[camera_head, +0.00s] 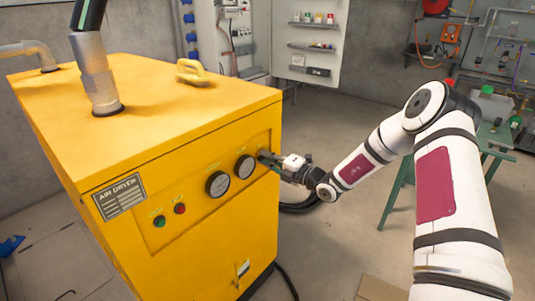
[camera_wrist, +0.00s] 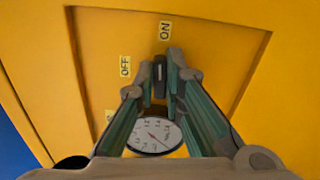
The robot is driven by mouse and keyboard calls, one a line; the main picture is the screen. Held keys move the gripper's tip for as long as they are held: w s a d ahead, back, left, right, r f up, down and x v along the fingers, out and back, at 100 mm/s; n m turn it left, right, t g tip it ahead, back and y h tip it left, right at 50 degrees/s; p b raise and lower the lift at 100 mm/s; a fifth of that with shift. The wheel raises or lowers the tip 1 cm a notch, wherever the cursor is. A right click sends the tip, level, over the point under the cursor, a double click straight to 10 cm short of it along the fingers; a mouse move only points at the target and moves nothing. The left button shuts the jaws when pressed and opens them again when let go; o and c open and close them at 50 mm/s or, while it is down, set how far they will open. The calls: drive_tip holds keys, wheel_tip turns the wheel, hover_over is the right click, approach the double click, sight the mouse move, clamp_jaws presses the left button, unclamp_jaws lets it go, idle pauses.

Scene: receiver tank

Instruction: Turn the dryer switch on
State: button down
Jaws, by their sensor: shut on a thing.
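The yellow air dryer (camera_head: 185,155) stands at left in the head view, with its front panel facing me. The dryer switch (camera_wrist: 159,72) is a small black knob between the ON label (camera_wrist: 165,30) and the OFF label (camera_wrist: 125,66) in the wrist view. Its upper end lies close to the ON label. My gripper (camera_wrist: 156,80) is shut on the switch, with a finger on each side. In the head view my gripper (camera_head: 268,157) meets the panel's right end and hides the switch.
Two round gauges (camera_head: 217,184) (camera_head: 245,166) sit left of my gripper on the panel, with green and red buttons (camera_head: 180,208) farther left. A green table (camera_head: 490,135) stands behind my arm. The floor between dryer and table is mostly clear, with a dark hose near the dryer.

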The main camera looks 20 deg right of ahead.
drive_tip(key=shift+m+p, duration=0.3)
drive_tip(key=shift+m, duration=0.2)
drive_tip(key=shift+d, duration=0.1)
drive_tip(key=c, duration=1.7)
unclamp_jaws()
drive_tip(key=shift+s, duration=0.1)
drive_tip(key=v, duration=1.2)
